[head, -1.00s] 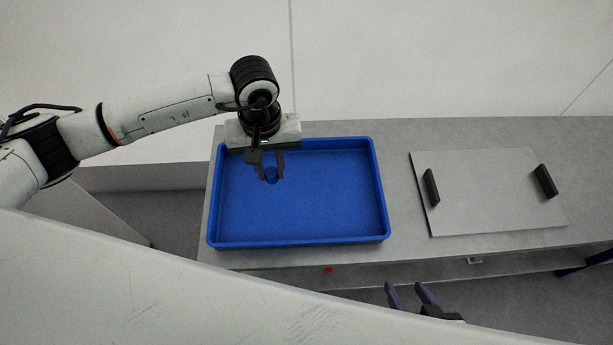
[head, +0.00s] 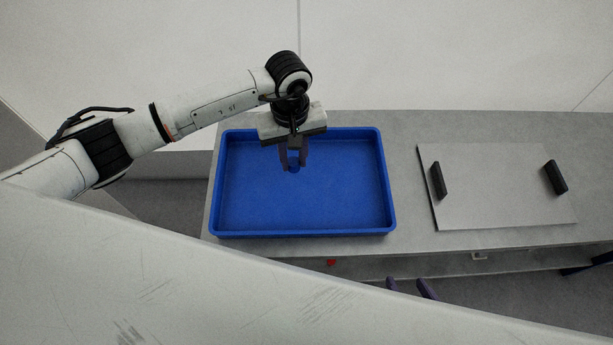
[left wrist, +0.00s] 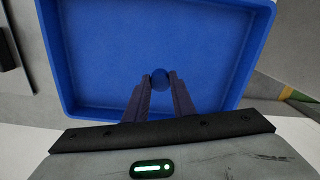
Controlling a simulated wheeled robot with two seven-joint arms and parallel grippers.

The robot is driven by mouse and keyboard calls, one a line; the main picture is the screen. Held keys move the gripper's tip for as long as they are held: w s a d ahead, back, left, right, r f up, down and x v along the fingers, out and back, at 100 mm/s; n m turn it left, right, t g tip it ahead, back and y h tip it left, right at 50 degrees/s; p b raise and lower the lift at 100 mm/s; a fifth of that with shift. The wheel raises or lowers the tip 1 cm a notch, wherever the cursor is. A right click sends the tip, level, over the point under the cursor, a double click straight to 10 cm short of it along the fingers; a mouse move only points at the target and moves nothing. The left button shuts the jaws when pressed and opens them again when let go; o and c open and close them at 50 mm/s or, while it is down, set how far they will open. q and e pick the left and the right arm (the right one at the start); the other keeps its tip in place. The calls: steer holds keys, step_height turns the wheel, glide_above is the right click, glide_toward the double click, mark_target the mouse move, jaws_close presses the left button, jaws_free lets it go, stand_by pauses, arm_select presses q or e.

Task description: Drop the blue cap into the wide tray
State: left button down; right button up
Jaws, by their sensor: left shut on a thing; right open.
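The wide tray (head: 300,215) is a shallow blue rectangular tray on the grey bench; it also fills much of the left wrist view (left wrist: 110,40). My left gripper (head: 293,165) points down over the tray's back half. It is shut on the blue cap (left wrist: 160,80), which sits between the fingertips in the left wrist view. In the head view the cap (head: 294,168) is small and blends with the tray's blue. It appears held above the tray floor. My right gripper (head: 411,288) shows only its purple fingers, apart and empty, at the bottom, in front of the bench.
A flat grey plate (head: 500,190) with two black handles lies on the bench right of the tray. The rest of the tray floor looks empty. A white wall stands behind the bench. A large pale surface crosses the bottom left of the head view.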

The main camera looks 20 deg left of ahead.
arm_select(q)
steer(key=c, duration=1.4)
jaws_free()
steer(key=shift+r, duration=0.15)
step_height(320, 180, up, 10)
steer(key=shift+b, duration=0.4)
